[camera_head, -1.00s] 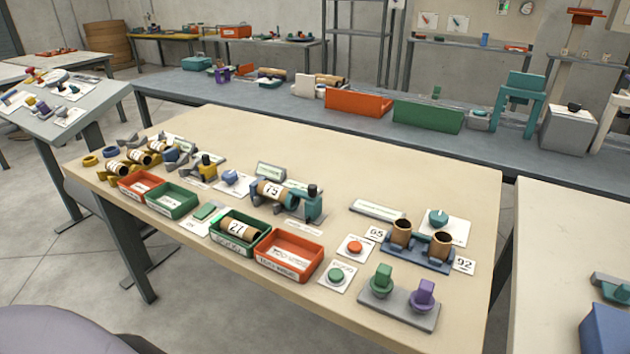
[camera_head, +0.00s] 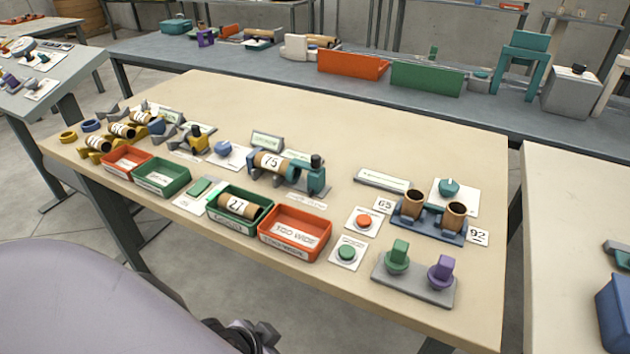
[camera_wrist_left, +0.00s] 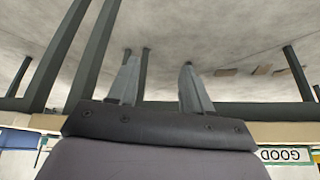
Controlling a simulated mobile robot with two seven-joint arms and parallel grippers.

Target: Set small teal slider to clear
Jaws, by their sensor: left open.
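I cannot tell for sure which piece is the small teal slider. A small flat teal-green block (camera_head: 199,187) lies on a white card left of the green tray. A rounded teal knob (camera_head: 449,187) sits on another white card at the back right. A teal upright part (camera_head: 316,174) stands at the right end of the blue gauge holding a tube marked 75. My left gripper (camera_wrist_left: 158,68) is open and empty in the left wrist view, its fingers over the floor by the table edge. Dark parts of it show at the bottom of the head view, below the table's front edge.
A green tray (camera_head: 213,213) holds a tube marked 21. An orange tray (camera_head: 325,247) marked TOO WIDE stands beside it. Red (camera_head: 364,219) and green (camera_head: 347,252) buttons, and green and purple knobs (camera_head: 443,271), are at the right. The table's back area is clear.

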